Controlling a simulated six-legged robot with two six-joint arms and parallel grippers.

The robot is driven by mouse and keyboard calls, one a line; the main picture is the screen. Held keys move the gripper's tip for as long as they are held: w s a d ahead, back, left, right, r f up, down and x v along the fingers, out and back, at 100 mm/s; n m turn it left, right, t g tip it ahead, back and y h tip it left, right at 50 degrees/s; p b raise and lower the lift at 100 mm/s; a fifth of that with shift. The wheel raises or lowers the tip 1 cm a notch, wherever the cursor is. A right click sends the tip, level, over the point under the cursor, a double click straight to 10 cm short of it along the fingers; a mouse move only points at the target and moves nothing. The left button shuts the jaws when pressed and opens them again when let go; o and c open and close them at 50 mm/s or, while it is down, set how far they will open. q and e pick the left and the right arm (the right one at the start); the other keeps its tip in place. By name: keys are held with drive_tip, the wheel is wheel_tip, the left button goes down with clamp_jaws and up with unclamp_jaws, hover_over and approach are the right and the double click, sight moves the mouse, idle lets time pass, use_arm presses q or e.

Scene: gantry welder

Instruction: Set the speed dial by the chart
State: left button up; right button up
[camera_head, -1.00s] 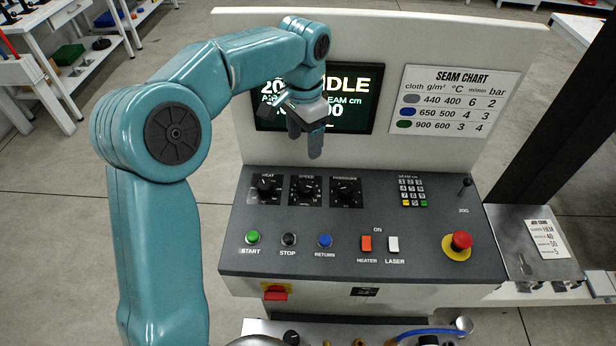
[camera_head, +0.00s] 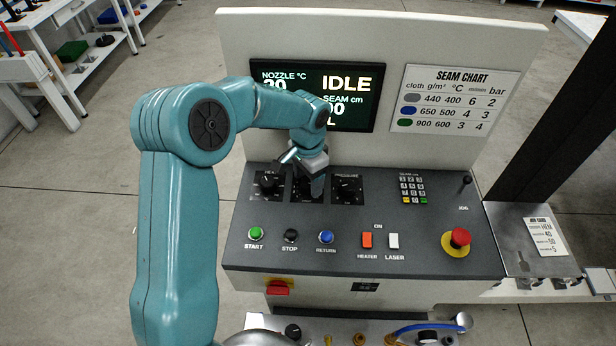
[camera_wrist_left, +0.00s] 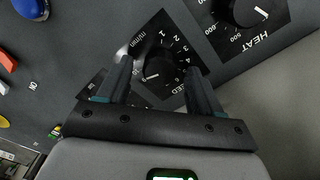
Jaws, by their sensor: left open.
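The speed dial (camera_wrist_left: 160,66) is a black knob on a black plate, with numbers 1 to 6 around its right side in the left wrist view. In the head view my left gripper (camera_head: 316,188) covers most of this dial. The seam chart (camera_head: 455,98) lists m/min values 6, 4 and 3 for grey, blue and green cloth. My right gripper is not in view.
The heat dial (camera_head: 268,182) and pressure dial (camera_head: 347,188) stand close on either side. Start (camera_head: 256,233), stop and return buttons, heater and laser switches and a red emergency button (camera_head: 460,238) lie nearer. The screen (camera_head: 345,82) reads IDLE, partly hidden by my arm.

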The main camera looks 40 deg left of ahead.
use_arm(q)
drive_tip(key=c, duration=1.1)
drive_tip(key=shift+o, duration=0.2)
